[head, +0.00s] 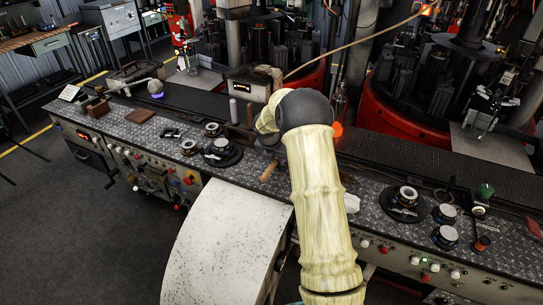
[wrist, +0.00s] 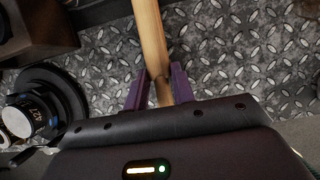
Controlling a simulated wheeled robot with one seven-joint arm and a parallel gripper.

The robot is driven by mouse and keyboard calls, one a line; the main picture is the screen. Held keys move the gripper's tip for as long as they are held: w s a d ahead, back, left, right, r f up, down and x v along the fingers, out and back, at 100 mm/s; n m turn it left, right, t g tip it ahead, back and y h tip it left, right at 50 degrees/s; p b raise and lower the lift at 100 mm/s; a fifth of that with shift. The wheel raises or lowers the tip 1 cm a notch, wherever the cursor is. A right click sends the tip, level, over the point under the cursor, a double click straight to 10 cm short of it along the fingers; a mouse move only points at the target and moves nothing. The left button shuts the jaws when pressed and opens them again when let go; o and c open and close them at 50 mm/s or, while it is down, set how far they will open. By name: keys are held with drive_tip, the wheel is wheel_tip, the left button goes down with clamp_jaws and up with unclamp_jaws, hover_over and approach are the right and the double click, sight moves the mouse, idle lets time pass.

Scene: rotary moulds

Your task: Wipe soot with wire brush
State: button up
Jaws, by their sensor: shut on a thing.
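A light wooden handle (wrist: 150,40), likely the wire brush's, runs up out of the top of the wrist view. My gripper (wrist: 160,78) is shut on it, with one purple finger on each side. In the head view a short piece of wooden handle (head: 269,171) shows just left of my arm, over the bench edge. My arm hides the gripper there. The brush's bristles are not clearly seen, and I cannot make out any soot for certain.
The diamond-plate bench (head: 330,177) runs across the head view. A black round base with a metal part (head: 221,152) stands left of my arm; it also shows in the wrist view (wrist: 35,110). More round parts (head: 406,201) stand on the right. Red rotary machines (head: 400,125) are behind.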

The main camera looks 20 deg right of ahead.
drive_tip(key=shift+d, duration=0.15)
drive_tip(key=shift+w+d+p, duration=0.15)
drive_tip(key=shift+p, duration=0.35)
drive_tip(key=shift+w+d+f, duration=0.1)
drive_tip(key=shift+w+d, duration=0.05)
drive_tip(key=shift+d, duration=0.05)
drive_tip(key=shift+w+a+p, duration=1.2)
drive_tip(key=shift+w+a, duration=0.25)
drive_tip(key=shift+a, duration=0.05)
drive_tip(key=shift+d, duration=0.1)
